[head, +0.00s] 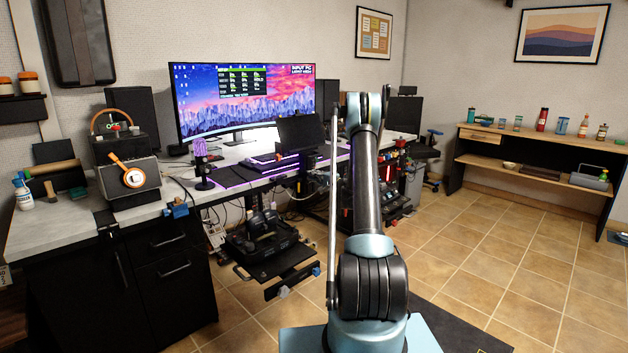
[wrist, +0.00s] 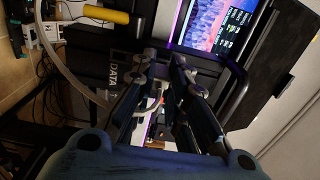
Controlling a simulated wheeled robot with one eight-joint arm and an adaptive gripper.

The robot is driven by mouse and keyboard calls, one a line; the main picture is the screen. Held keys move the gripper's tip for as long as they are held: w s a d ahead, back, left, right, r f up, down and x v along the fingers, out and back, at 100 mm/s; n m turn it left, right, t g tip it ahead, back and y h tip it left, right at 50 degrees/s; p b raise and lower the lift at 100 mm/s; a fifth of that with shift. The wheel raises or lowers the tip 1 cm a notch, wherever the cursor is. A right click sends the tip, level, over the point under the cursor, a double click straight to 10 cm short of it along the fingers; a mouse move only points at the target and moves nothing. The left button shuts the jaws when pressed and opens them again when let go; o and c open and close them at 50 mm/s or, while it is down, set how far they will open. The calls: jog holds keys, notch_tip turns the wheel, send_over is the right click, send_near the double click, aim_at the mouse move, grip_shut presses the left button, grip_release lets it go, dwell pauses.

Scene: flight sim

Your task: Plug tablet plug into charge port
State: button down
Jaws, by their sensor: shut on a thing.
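My gripper (wrist: 161,70) shows in the wrist view with its two dark fingers close together. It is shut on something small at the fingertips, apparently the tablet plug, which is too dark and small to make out. A pale cable (wrist: 76,84) curves from the upper left towards the fingers. In the head view, a dark tablet-like panel (head: 300,131) stands on the desk in front of the monitor. My arm hides much of the area beside it, and I cannot make out the charge port in either view.
The wide monitor (head: 243,98) stands on the long desk; its lit screen also shows in the wrist view (wrist: 217,25). Cables hang under the desk. Tiled floor is clear at right.

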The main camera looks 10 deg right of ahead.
jog(key=shift+w+a, duration=0.3)
jog(key=shift+w, duration=0.1)
dwell(0.4)
jog(key=shift+s+d, duration=0.15)
jog(key=shift+s, duration=0.1)
jog(key=shift+v, duration=1.65)
jog(key=shift+w, duration=0.1)
jog(key=shift+x, duration=0.95)
jog(key=shift+x, duration=0.9)
dwell(1.2)
jog(key=c, duration=1.5)
grip_release()
